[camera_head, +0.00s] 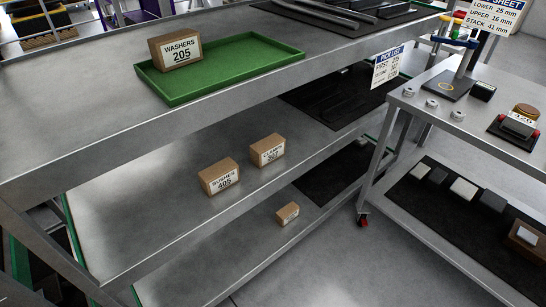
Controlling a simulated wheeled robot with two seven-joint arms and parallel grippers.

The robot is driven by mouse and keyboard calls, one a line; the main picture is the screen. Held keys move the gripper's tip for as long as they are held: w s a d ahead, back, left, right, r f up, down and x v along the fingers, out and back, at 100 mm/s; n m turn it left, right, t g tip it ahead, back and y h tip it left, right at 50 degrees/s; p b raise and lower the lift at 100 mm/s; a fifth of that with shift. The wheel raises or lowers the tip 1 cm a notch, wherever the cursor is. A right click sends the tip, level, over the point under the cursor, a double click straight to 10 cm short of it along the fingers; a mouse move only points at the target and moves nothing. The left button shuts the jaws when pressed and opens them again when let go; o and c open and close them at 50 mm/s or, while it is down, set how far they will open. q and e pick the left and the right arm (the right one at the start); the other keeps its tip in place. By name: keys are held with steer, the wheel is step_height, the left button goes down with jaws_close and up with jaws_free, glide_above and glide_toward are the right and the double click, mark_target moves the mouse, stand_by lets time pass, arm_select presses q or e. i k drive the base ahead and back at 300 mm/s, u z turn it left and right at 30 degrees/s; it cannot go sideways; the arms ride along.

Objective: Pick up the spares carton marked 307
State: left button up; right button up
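The carton marked 307 (267,150) is a small brown box with a white label, whose first word looks like "CLAMPS". It stands upright on the middle shelf (150,215) of the grey metal rack. A similar carton marked "BUSHES 405" (220,177) stands just to its left and nearer, with a small gap. Neither of my grippers shows in the head view, so nothing of mine is near the carton.
A carton marked "WASHERS 205" (176,49) stands in a green tray (247,62) on the top shelf. A small carton (287,213) sits on the bottom shelf. A pick list (387,67) hangs at the rack's right. A wheeled workbench (440,118) stands to the right, with grey floor between.

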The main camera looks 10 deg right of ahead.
mark_target(267, 150)
steer(key=z, duration=0.4)
steer(key=i, duration=0.65)
steer(key=u, duration=1.25)
